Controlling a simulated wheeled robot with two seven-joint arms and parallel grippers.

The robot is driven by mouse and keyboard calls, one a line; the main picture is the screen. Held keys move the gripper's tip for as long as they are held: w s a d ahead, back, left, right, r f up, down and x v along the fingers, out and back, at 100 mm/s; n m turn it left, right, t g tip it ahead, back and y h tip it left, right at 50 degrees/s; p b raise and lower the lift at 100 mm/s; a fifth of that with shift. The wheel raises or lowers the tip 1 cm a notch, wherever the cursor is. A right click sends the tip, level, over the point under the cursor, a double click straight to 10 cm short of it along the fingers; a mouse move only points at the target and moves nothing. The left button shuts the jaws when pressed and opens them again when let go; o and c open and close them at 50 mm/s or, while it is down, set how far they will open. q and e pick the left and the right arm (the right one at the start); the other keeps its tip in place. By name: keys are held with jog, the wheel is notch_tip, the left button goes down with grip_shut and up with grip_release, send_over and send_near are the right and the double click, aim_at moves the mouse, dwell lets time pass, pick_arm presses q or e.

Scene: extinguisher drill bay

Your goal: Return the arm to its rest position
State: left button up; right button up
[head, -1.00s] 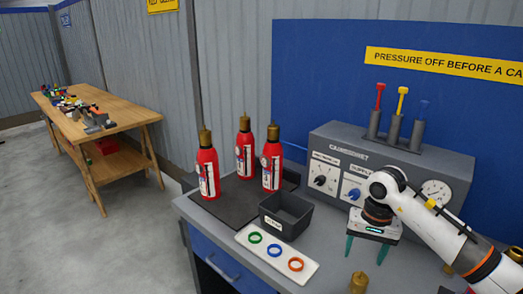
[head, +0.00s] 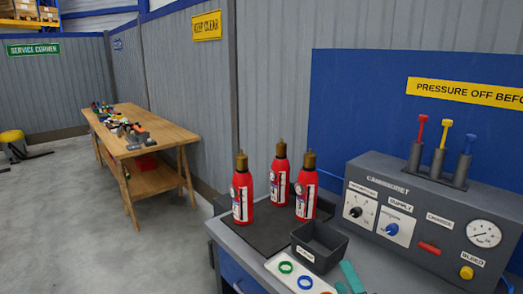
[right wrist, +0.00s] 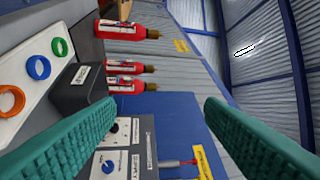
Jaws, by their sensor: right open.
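My right gripper (head: 348,279) shows only as teal fingertips at the bottom edge of the head view, beside the dark bin and white tray. In the right wrist view its two teal fingers (right wrist: 160,104) are wide apart with nothing between them. The rest of the right arm is out of the head view. My left arm and gripper are not in view.
Three red extinguishers (head: 280,177) stand on a dark mat behind the bin (head: 320,246). A white tray (head: 277,266) holds green, blue and orange rings. The grey control panel (head: 425,220) stands right. A wooden table (head: 160,130) is far left, with open floor before it.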

jog(key=s+d+f+m+g+h, duration=0.2)
jog(key=s+d+f+m+g, duration=0.15)
jog(key=f+m, duration=0.3)
jog(key=s+d+f+m+g+h, duration=0.2)
jog(key=s+f+m+g+h, duration=0.1)
jog(key=s+f+m+g, duration=0.3)
jog(key=s+a+f+m+g+y, duration=0.1)
jog(key=s+f+m+g, duration=0.2)
jog(key=s+f, duration=0.35)
jog(key=s+a+f+m+g+y, duration=0.1)
jog(key=s+f+m+g, duration=0.25)
jog(key=s, duration=0.55)
notch_tip(320, 180, down, 25)
jog(key=s+g, duration=0.1)
jog(key=g, duration=0.1)
jog(key=s+d+f, duration=0.3)
jog(key=s+f, duration=1.3)
jog(key=shift+s+f+n+g, duration=0.15)
jog(key=shift+s+n+g, duration=0.1)
jog(key=shift+n+g, duration=0.15)
